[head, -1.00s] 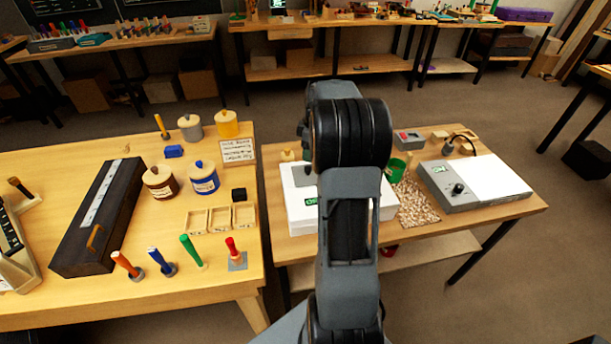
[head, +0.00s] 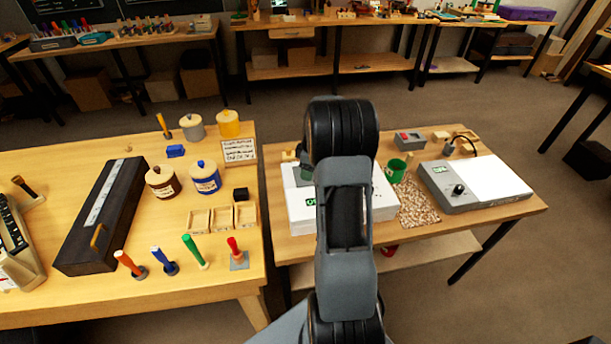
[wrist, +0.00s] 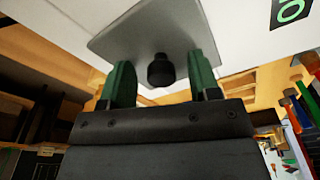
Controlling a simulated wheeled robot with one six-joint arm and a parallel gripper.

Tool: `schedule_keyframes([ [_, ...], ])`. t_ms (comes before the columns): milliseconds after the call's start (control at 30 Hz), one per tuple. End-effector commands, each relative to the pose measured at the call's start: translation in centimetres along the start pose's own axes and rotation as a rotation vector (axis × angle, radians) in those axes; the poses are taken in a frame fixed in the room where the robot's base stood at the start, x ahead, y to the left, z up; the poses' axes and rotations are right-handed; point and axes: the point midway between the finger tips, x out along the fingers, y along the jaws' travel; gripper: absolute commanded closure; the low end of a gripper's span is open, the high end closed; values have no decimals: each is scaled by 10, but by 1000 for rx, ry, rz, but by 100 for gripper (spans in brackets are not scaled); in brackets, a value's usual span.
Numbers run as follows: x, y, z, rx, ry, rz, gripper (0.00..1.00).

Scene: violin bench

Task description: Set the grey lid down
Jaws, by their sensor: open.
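The grey lid (wrist: 150,32) is a flat grey plate with a black knob (wrist: 160,74). In the wrist view it lies against the white top of the white box (wrist: 235,32). My gripper (wrist: 160,66) has its two green fingers apart, one on each side of the knob, with a gap showing on both sides. In the head view a grey edge of the lid (head: 297,177) shows on the white box (head: 302,213), left of my arm. My arm hides most of the lid and the middle of the box.
Right of the box stand a green cup (head: 395,171), a patterned mat (head: 416,204) and a grey-and-white device (head: 475,188). The left table (head: 120,300) holds jars, small trays (head: 221,218) and upright coloured handles. A gap separates the two tables.

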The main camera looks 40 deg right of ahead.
Motion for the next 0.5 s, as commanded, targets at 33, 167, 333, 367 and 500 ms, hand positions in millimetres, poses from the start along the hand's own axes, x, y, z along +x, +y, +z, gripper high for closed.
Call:
schedule_keyframes([
  [33,0,0,0,0,0,0,44],
  [167,0,0,0,0,0,0,49],
  [333,0,0,0,0,0,0,66],
  [367,0,0,0,0,0,0,69],
  [500,-1,0,0,0,0,0,82],
])
